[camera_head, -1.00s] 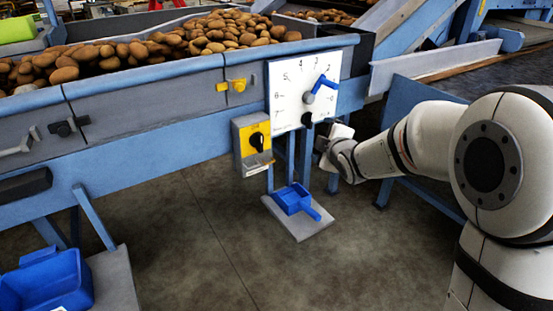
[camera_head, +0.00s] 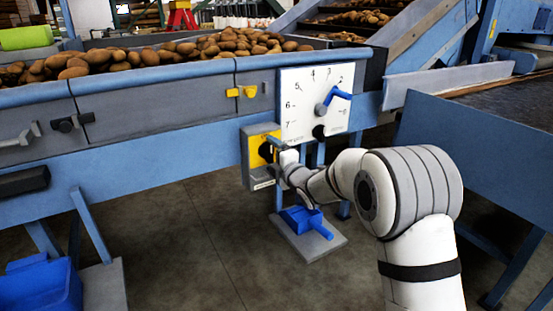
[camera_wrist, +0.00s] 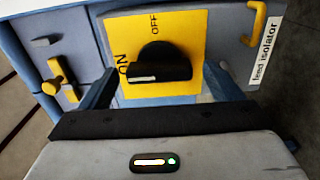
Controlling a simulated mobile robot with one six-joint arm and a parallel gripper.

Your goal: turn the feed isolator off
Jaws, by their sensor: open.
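The feed isolator (camera_head: 254,140) is a grey box with a yellow face on the blue machine frame, partly hidden by my gripper in the head view. In the wrist view its yellow plate (camera_wrist: 196,45) reads OFF at the top and ON at the left, beside a label "feed isolator" (camera_wrist: 264,52). The black knob (camera_wrist: 160,62) lies crosswise, its white mark on the left part, toward ON. My gripper (camera_wrist: 161,80) is open, one finger on each side of the knob. It is in front of the isolator in the head view (camera_head: 279,153). I cannot tell whether the fingers touch the knob.
A white dial board (camera_head: 300,85) with a blue pointer (camera_head: 340,94) is just right of the isolator. Yellow fittings (camera_head: 241,92) sit above it. Potatoes (camera_head: 200,47) fill the trough above.

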